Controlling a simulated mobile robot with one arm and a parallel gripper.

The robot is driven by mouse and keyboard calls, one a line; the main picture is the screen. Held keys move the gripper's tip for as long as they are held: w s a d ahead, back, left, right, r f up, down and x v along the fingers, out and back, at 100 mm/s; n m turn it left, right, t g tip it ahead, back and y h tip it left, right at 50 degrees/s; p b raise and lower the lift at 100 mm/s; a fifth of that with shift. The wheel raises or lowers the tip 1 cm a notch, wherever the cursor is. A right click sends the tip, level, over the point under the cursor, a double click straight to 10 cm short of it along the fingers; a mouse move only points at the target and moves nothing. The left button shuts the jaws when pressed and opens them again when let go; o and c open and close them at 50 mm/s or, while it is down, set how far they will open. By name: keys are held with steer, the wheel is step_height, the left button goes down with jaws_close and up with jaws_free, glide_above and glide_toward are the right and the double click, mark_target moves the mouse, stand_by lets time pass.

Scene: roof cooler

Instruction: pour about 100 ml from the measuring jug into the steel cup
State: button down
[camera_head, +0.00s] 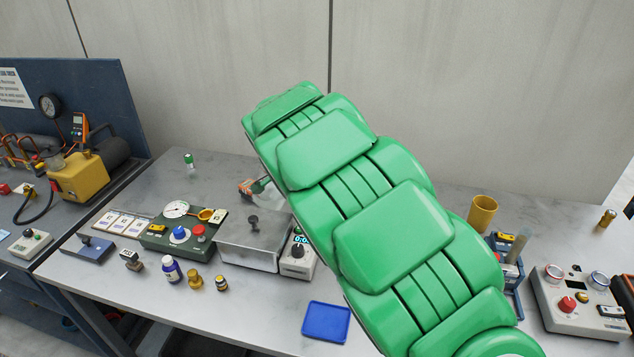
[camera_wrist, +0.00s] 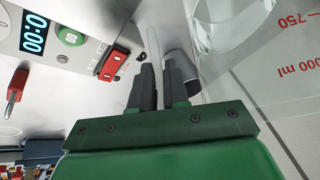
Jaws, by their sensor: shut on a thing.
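In the wrist view my gripper (camera_wrist: 158,74) is shut on a thin, clear upright part that looks like the handle of the measuring jug (camera_wrist: 285,62). The jug is clear, with red marks reading 750 and 1000 ml, and fills the right of that view. A grey metallic cylinder (camera_wrist: 181,68) shows just beyond the right finger; I cannot tell whether it is the steel cup. The liquid level and the jug's tilt are unclear. In the head view my green arm hides the gripper, the jug and any steel cup behind it.
A box with a display (camera_head: 297,258) stands at the arm's left edge, beside a metal box (camera_head: 253,240). A blue tray (camera_head: 326,321) lies near the front edge. A yellow cup (camera_head: 481,213) and a control box (camera_head: 572,303) stand right.

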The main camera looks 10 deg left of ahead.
steer(key=shift+w+d+r+g+y, duration=0.2)
steer(key=shift+r+g+y, duration=0.1)
steer(key=shift+r+y, duration=0.25)
steer(key=shift+w+d+f+m+g+y, duration=0.3)
steer(key=shift+d+g+y, duration=0.15)
steer(key=shift+y, duration=0.3)
steer(key=g+y, duration=0.1)
steer(key=y, duration=0.1)
steer(key=f+g+y, duration=0.1)
steer(key=shift+f+y+p, duration=0.3)
steer(key=shift+y, duration=0.1)
steer(key=shift+r+g+y+p, duration=0.45)
steer(key=shift+y+p, duration=0.35)
steer(key=shift+y, duration=0.1)
steer(key=shift+d+f+y+p, duration=0.15)
steer(key=shift+y+p, duration=0.25)
steer(key=shift+p, duration=1.05)
